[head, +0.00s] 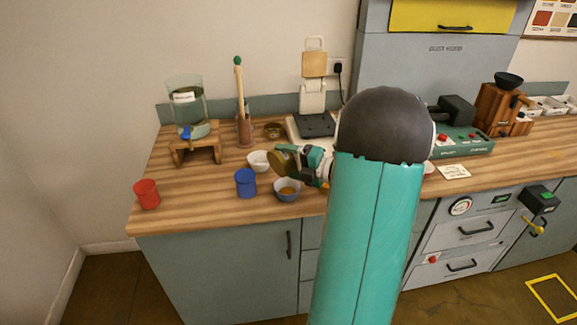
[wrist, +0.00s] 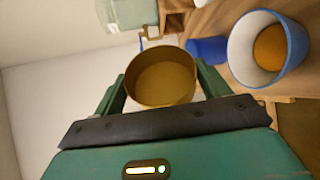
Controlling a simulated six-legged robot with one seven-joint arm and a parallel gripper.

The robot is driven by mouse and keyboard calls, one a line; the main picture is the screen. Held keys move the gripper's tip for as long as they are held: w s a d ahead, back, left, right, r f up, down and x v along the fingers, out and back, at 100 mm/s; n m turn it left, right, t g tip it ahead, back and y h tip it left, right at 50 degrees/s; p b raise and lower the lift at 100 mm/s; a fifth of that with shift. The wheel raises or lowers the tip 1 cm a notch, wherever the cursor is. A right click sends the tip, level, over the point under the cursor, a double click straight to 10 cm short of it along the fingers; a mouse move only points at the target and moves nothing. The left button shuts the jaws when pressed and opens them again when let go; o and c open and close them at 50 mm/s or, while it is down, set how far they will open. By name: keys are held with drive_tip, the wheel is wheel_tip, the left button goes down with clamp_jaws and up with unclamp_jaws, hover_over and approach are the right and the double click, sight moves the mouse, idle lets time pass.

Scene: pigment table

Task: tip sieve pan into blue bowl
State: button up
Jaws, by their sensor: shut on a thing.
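My gripper (head: 298,161) is shut on the brass-coloured sieve pan (head: 282,162) and holds it above the counter, tilted on its side in the head view. The wrist view shows the pan (wrist: 162,78) between my two fingers. I cannot tell whether powder is in it. In the wrist view the bowl (wrist: 295,62) is at the upper right, apart from the pan.
A blue cup (head: 246,184) stands left of the bowl, and a white bowl (head: 258,162) behind it. A red cup (head: 147,194) is at the counter's left. A glass vessel (head: 186,103) on a wooden stand and a scale (head: 315,125) stand farther back. Clear wood lies between the cups.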

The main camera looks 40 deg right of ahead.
sight(282, 157)
drive_tip(key=shift+a+r+n, duration=0.2)
drive_tip(key=shift+r+n, duration=0.3)
drive_tip(key=shift+r, duration=0.05)
drive_tip(key=shift+w+a+r+n+g+h, duration=0.1)
drive_tip(key=shift+a+r+n+g+h, duration=0.1)
drive_tip(key=shift+n+g+h, duration=0.3)
drive_tip(key=n+h, duration=0.1)
drive_tip(key=a+r+n, duration=0.1)
drive_tip(key=n, duration=0.1)
drive_tip(key=shift+a+r+n+g+h, duration=0.2)
drive_tip(key=shift+n+g+h, duration=0.1)
drive_tip(key=shift+h, duration=0.1)
drive_tip(key=shift+a+n+h, duration=0.25)
drive_tip(key=shift+n+h, duration=0.25)
drive_tip(key=shift+n, duration=0.4)
drive_tip(key=n+h, duration=0.1)
drive_tip(key=n, duration=0.1)
drive_tip(key=f+n+h, duration=0.1)
drive_tip(key=n+h, duration=0.1)
drive_tip(key=shift+a+g, duration=0.2)
drive_tip(key=shift+g, duration=0.2)
drive_tip(key=shift+r, duration=0.1)
